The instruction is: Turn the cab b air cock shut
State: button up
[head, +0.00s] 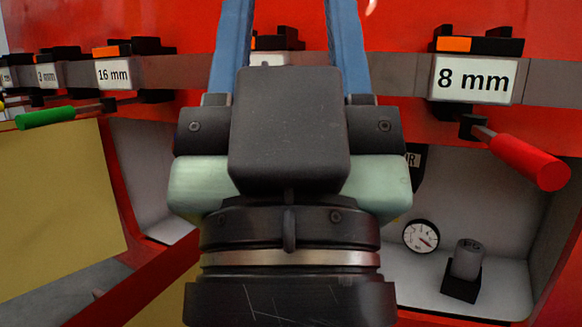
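I see no label that reads cab b, so I cannot tell which part is its air cock. A red-handled lever (530,160) comes from a black pivot below the 8 mm plate at right, slanting down and right. A green-handled lever (45,117) lies nearly level at far left. My gripper (290,20) is in the middle, its blue fingers pointing up and apart, with nothing seen between them in front of the panel. The fingertips are cut off by the top edge. The gripper body hides the panel's middle, including most of a plate between the fingers.
The 8 mm plate (475,80) and 16 mm plate (115,73) sit on a grey strip across the red panel. Below right, a recess holds a round gauge (421,236) and a grey cylinder (467,260) on a black block. A yellow panel (60,210) fills the lower left.

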notch_tip(320, 180, up, 34)
jog(key=p, duration=3.1)
jog(key=shift+w+p, duration=0.15)
jog(key=shift+p, duration=0.2)
